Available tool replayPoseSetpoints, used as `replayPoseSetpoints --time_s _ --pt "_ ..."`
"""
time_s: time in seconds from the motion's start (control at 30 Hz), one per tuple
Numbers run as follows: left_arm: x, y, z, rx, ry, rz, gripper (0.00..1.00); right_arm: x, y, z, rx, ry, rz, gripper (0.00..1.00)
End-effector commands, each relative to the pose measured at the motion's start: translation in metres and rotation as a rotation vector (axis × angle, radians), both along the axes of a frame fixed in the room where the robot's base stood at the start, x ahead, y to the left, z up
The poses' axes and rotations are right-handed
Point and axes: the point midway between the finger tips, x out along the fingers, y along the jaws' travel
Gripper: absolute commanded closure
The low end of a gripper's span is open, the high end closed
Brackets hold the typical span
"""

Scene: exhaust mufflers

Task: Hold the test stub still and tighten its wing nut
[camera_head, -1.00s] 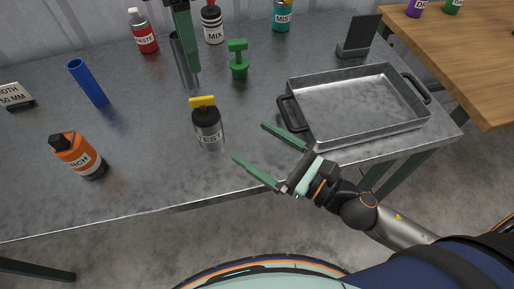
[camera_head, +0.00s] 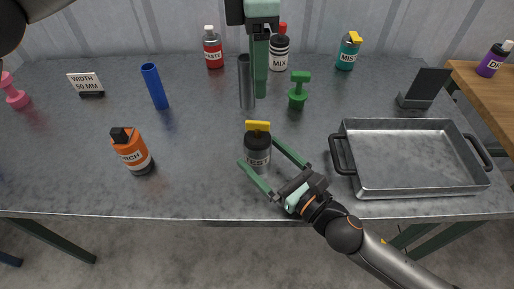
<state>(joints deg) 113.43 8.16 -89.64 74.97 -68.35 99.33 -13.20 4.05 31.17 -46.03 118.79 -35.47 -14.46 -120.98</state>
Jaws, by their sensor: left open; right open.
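The test stub (camera_head: 258,158) is a grey cylinder with a black top, lettering that reads "EST", and a yellow wing nut (camera_head: 257,126) on top. It stands upright on the grey metal table (camera_head: 195,175). My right gripper (camera_head: 258,152) is open, with its green fingers reaching either side of the stub's lower part; I cannot tell whether they touch it. My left gripper (camera_head: 262,70) is open and points down above and behind the stub, its green finger in front of the back-row items. Its other finger is not clearly seen.
A grey tube (camera_head: 246,82) stands behind the stub, near my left gripper. An orange bottle (camera_head: 132,152) and blue tube (camera_head: 155,88) stand left. Bottles line the back.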

Motion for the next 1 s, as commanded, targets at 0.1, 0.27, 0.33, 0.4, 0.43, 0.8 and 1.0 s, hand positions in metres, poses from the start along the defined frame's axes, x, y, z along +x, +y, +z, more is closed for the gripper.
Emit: replayPoseSetpoints --time_s 0.1,0.27,0.33,0.4,0.43,0.8,1.0 --pt "0.000 0.000 0.000 0.000 0.000 0.000 0.50 0.012 0.009 0.000 0.002 -0.001 -0.001 0.00" --pt "0.000 0.000 0.000 0.000 0.000 0.000 0.50 0.018 0.016 0.000 0.000 0.000 0.001 0.00" --pt "0.000 0.000 0.000 0.000 0.000 0.000 0.50 0.019 0.017 0.000 0.000 0.000 0.001 0.00" --pt "0.000 0.000 0.000 0.000 0.000 0.000 0.50 0.020 0.017 0.000 0.000 0.000 0.001 0.00" --pt "0.000 0.000 0.000 0.000 0.000 0.000 0.50 0.020 0.017 0.000 0.000 0.000 0.001 0.00" --pt "0.000 0.000 0.000 0.000 0.000 0.000 0.50 0.019 0.016 0.000 0.000 0.000 0.000 0.27" --pt "0.000 0.000 0.000 0.000 0.000 0.000 0.50 0.019 0.016 0.000 0.000 0.000 0.000 0.49"
